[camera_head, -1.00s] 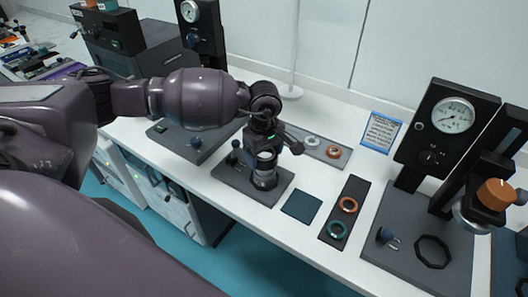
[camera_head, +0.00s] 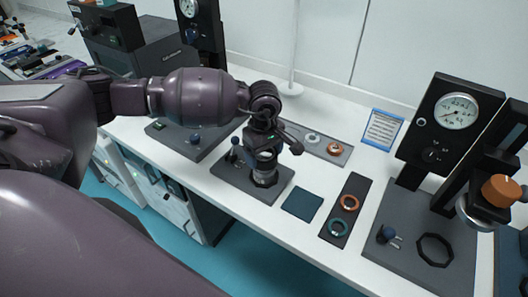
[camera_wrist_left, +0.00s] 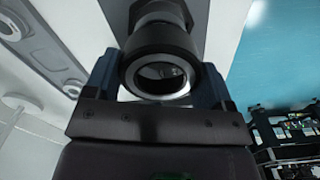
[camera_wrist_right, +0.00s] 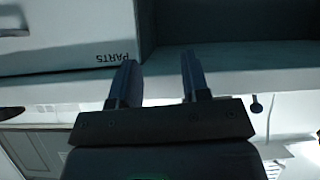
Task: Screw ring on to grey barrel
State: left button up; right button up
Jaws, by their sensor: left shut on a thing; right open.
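The grey barrel (camera_head: 265,178) stands upright on a dark base plate (camera_head: 228,178) on the white table. My left gripper (camera_head: 264,150) is over the barrel's top, with its fingers shut on a ring. In the left wrist view the ring (camera_wrist_left: 160,88) shows a dark outer band and a silvery inner rim, between the two fingers. It is in line with the barrel (camera_wrist_left: 160,12); I cannot tell how far it is threaded. My right gripper (camera_wrist_right: 155,85) shows only in its own wrist view; its fingers are apart with nothing between them.
A grey tray (camera_head: 296,132) lies behind. A gauge stand (camera_head: 457,110) is at the right.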

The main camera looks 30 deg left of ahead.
pick_arm(q)
jog(key=shift+f, duration=0.15)
dwell(0.8)
jog(key=shift+b, duration=0.3)
jog(key=shift+f, duration=0.1)
jog(key=shift+f+b, duration=0.35)
jog(key=shift+f, duration=0.05)
dwell(0.3)
jog(key=shift+f, duration=0.15)
jog(key=shift+f, duration=0.1)
